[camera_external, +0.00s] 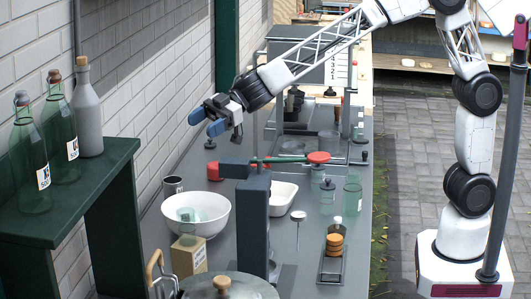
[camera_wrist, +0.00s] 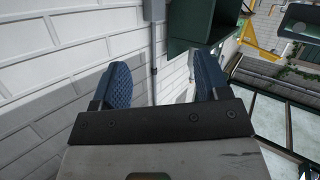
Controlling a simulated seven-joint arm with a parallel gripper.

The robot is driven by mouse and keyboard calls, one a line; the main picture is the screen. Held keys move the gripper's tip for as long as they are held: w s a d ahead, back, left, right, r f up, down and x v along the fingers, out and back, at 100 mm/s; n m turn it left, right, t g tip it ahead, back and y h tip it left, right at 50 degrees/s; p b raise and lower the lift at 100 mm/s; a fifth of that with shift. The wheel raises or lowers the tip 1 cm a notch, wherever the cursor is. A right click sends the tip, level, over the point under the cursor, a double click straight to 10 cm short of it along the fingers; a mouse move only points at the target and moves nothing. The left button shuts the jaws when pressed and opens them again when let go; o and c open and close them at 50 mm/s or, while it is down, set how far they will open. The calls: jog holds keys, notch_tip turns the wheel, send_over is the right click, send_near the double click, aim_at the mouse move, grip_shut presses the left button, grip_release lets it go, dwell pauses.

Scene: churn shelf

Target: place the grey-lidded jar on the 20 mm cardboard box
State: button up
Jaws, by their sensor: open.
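My gripper (camera_external: 206,121) is raised above the bench near the white brick wall, at the upper middle of the external view. Its two blue fingers are apart with nothing between them. They also show spread in the wrist view (camera_wrist: 162,80), facing the wall. A clear greenish jar with a grey lid (camera_external: 328,197) stands upright on the bench, right of the white tray and well away from my gripper. A small brown cardboard box (camera_external: 188,257) stands near the front of the bench; its label is too small to read. Whether anything rests on it is unclear.
A white bowl (camera_external: 197,222) holding clear glassware is close behind the box. A dark upright post (camera_external: 253,225) with a red-ended arm rises mid-bench. A clear tumbler (camera_external: 352,199) stands beside the jar. Bottles (camera_external: 86,110) stand on the green shelf (camera_external: 103,160) at left.

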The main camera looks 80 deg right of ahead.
jog(key=s+d+r+m+t+h, duration=0.1)
jog(key=s+d+m+h, duration=0.6)
jog(key=d, duration=0.6)
jog(key=s+d+r+m+t+h, duration=0.15)
jog(key=s+d+h, duration=0.25)
jog(key=s+d, duration=0.7)
jog(key=s+d+f+m+g, duration=0.1)
jog(key=s+d+f+g, duration=0.2)
jog(key=s, duration=0.7)
jog(key=s+d+f+m+g, duration=0.2)
jog(key=s+d+f+g, duration=0.1)
jog(key=s, duration=0.7)
jog(key=s+d+f+m+g, duration=0.1)
jog(key=s+d+f+g, duration=0.2)
jog(key=s, duration=0.7)
jog(key=shift+s+d+f+h, duration=0.35)
jog(key=shift+d+f, duration=0.2)
jog(key=shift+f, duration=0.15)
